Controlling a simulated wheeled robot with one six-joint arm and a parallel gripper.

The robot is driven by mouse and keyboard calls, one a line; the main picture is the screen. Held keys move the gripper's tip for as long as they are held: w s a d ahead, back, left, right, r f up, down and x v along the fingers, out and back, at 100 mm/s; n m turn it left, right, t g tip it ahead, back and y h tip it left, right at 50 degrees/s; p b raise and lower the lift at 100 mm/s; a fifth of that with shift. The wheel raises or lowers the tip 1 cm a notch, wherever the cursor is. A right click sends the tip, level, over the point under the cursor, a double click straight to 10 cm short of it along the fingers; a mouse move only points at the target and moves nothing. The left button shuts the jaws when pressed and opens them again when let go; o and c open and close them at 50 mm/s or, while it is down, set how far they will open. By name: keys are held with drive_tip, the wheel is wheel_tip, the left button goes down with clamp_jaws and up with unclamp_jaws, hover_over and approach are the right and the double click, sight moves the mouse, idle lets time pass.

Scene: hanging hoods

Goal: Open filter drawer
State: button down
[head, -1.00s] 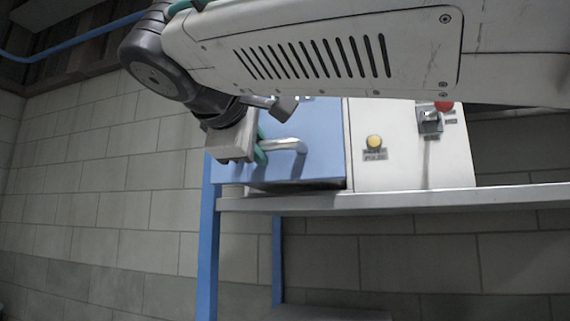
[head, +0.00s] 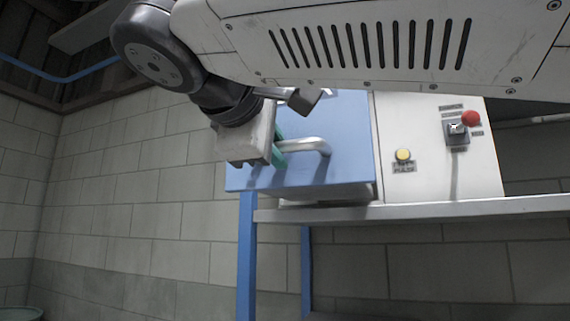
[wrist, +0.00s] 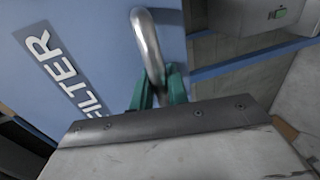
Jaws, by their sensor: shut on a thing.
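The filter drawer has a blue front (head: 345,165) under my arm in the head view. In the wrist view its blue face (wrist: 90,30) carries white "FILTER" lettering. A curved metal handle (head: 312,145) stands out from the front; it also shows in the wrist view (wrist: 148,40). My gripper (head: 280,151) has green fingers shut on the handle, one finger on each side of it in the wrist view (wrist: 160,90). The drawer front stands out a little past the blue frame leg at its lower left. My arm hides the drawer's upper part.
A white panel with a yellow button (head: 403,155) and a red knob (head: 471,118) stands right of the drawer. A grey shelf edge (head: 430,209) runs below, on blue legs (head: 246,255). The space left of the drawer, before the block wall (head: 120,180), is clear.

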drive_tip(key=c, duration=1.4)
unclamp_jaws()
drive_tip(key=shift+c, duration=0.2)
drive_tip(key=v, duration=0.7)
drive_tip(key=shift+s, duration=0.4)
drive_tip(key=shift+a, duration=0.15)
